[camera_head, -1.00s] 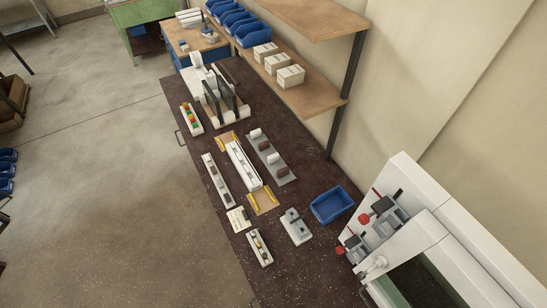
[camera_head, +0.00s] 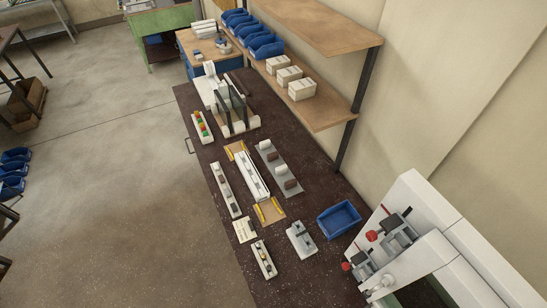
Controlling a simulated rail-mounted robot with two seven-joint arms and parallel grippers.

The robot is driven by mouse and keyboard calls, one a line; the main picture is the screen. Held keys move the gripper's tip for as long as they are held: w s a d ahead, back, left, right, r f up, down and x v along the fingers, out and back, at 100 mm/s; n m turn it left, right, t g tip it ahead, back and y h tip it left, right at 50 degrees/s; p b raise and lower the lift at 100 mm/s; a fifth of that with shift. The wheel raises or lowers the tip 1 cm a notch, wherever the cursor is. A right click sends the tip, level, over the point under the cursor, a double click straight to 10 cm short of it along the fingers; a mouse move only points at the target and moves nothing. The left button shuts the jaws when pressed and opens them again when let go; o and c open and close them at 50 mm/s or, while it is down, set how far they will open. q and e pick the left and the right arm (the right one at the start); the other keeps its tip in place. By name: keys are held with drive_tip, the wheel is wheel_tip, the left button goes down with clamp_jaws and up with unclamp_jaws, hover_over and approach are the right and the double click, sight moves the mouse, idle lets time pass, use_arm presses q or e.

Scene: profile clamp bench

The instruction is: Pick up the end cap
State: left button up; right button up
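No part is plainly recognisable as the end cap at this size. Small white and dark brown pieces sit in a row on a grey plate (camera_head: 271,160), right of a long white profile fixture (camera_head: 250,177). A narrow white holder (camera_head: 225,188) with small grey and dark parts lies left of the fixture. A shorter white holder (camera_head: 264,259) with small dark parts lies near the front. A grey-white block fixture (camera_head: 301,239) stands right of it. Neither of my grippers is in view.
A blue bin (camera_head: 339,220) stands at the dark bench's right edge. A white machine with red-knobbed clamps (camera_head: 387,240) is at the lower right. A white frame with dark uprights (camera_head: 236,108) stands at the far end. Shelves rise on the right.

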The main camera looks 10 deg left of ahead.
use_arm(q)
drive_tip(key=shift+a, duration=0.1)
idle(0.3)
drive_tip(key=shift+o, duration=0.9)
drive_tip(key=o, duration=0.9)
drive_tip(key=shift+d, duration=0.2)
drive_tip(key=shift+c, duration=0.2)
